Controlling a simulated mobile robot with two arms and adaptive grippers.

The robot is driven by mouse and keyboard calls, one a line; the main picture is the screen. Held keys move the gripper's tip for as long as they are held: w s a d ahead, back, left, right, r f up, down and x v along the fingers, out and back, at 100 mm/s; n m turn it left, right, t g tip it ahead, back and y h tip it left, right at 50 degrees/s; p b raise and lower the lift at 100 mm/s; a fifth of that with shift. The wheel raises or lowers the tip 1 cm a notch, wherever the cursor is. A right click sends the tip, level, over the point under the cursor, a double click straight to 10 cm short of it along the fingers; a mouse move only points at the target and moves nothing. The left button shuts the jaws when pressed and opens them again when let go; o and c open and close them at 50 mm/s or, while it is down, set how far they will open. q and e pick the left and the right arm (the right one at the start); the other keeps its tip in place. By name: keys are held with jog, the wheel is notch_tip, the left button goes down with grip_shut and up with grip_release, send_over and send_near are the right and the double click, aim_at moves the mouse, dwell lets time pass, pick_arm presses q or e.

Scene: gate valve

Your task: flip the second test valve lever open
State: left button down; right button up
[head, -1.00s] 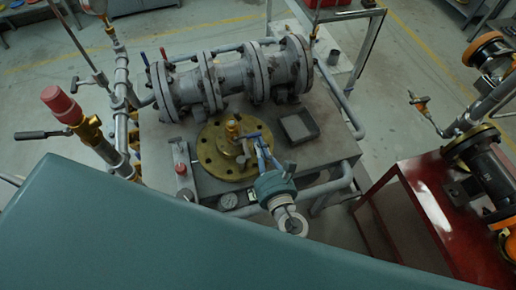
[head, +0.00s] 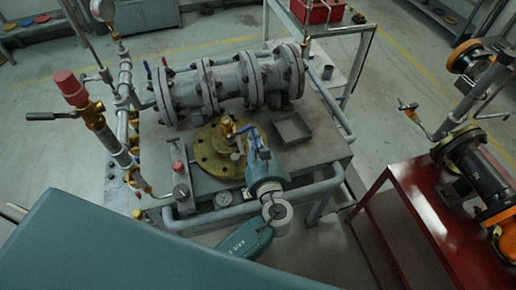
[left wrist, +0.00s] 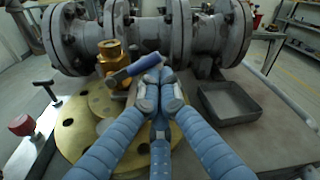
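A brass valve (head: 228,126) with a blue lever (left wrist: 133,69) stands over the round brass flange (head: 212,160) on the grey bench. In the left wrist view the brass valve body (left wrist: 110,55) is upright, and its lever slants up to the right. My left gripper (head: 249,136) is at the lever's end. In the left wrist view its blue fingers (left wrist: 159,82) come together, tips close to each other, right at the lever's right end. The tips hide part of that end, so I cannot tell whether they pinch it or only touch it. My right gripper is not in view.
Behind the valve lies a large grey flanged pipe (head: 225,82). An open grey tray (head: 292,130) sits to the right. A red stand (head: 415,215) is farther right.

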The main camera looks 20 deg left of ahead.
aim_at(244, 130)
pick_arm(q)
jog(key=n, duration=0.1)
jog(key=r+n+b, duration=0.1)
jog(key=shift+w+a+n, duration=0.1)
jog(key=shift+w+n, duration=0.1)
jog(key=shift+n, duration=0.1)
jog(key=shift+a+r+n+t+b, duration=0.2)
jog(key=shift+n+t+b, duration=0.1)
jog(key=shift+n+b, duration=0.15)
jog(key=n+b, duration=0.1)
jog(key=s+a+r+n+b, duration=0.1)
jog(key=n+b, duration=0.1)
jog(key=r+n+b, duration=0.1)
jog(key=n, duration=0.1)
jog(key=shift+s+a+r+t+b, duration=0.1)
jog(key=shift+s+a+t+b, duration=0.05)
jog(key=shift+a+t+b, duration=0.2)
jog(key=shift+s+a+r+n+b, duration=0.1)
jog(key=shift+r+n+b, duration=0.05)
jog(key=shift+n+b, duration=0.15)
jog(key=shift+r, duration=0.3)
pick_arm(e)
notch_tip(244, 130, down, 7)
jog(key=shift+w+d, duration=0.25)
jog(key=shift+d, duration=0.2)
